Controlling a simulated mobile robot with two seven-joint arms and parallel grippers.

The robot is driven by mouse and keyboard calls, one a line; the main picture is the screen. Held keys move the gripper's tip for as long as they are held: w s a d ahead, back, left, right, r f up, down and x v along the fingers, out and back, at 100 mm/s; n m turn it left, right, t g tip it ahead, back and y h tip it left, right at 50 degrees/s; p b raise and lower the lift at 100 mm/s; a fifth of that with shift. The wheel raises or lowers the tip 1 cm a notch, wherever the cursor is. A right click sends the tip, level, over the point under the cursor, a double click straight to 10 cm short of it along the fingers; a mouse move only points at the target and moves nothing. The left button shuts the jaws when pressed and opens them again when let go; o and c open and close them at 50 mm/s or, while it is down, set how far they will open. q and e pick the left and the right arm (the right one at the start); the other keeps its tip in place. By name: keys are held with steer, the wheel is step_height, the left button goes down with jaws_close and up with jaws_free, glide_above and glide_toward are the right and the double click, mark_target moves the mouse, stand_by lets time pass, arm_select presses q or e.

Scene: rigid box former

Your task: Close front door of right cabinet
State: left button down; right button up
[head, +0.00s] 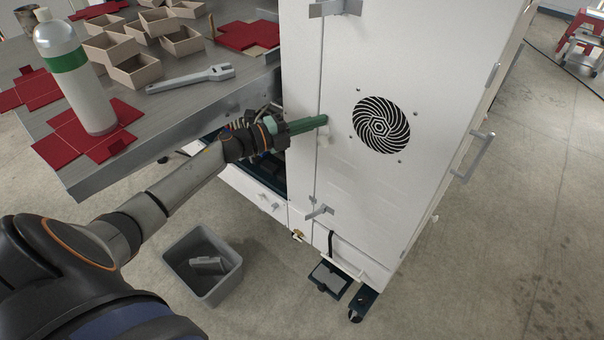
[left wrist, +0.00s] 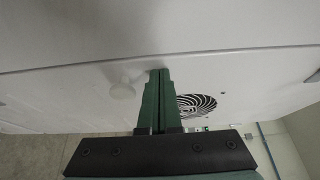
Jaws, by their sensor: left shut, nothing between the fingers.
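The white right cabinet (head: 300,150) stands in the middle of the head view. Its front door (head: 365,200) carries a round black fan vent (head: 382,125), which also shows in the left wrist view (left wrist: 196,105). A thin seam runs along the door's left edge, and the door looks about flush; I cannot tell if it is fully shut. My left gripper (head: 324,121) is shut and empty. Its green fingertips (left wrist: 160,74) are at the door face near the seam, seemingly touching it, beside a pale round knob (left wrist: 122,90). My right gripper is not in view.
A metal table (head: 190,110) with a white bottle (head: 75,75), a wrench (head: 190,78), small open boxes and red flat blanks stands at left. A grey bin (head: 185,265) is on the floor below. A handle (head: 480,155) sticks out at the cabinet's right.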

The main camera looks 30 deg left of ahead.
mark_target(329, 103)
arm_select(q)
steer(key=shift+w+a+r+t, duration=0.2)
steer(key=shift+w+r+t, duration=0.05)
steer(key=shift+r+t, duration=0.1)
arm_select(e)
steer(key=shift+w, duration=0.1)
arm_select(q)
steer(key=shift+r, duration=0.5)
steer(key=r, duration=0.1)
steer(key=r+p, duration=0.1)
steer(key=shift+s+d+r, duration=0.2)
steer(key=shift+s+r, duration=0.1)
steer(key=shift+r, duration=0.05)
steer(key=s+d+r+p, duration=0.2)
steer(key=s+d+r, duration=0.1)
steer(key=s, duration=0.3)
steer(key=s+d+r+p, duration=0.2)
steer(key=s+d+r, duration=0.2)
steer(key=s+r, duration=0.1)
steer(key=shift+s+r, duration=0.35)
steer(key=shift+s, duration=0.2)
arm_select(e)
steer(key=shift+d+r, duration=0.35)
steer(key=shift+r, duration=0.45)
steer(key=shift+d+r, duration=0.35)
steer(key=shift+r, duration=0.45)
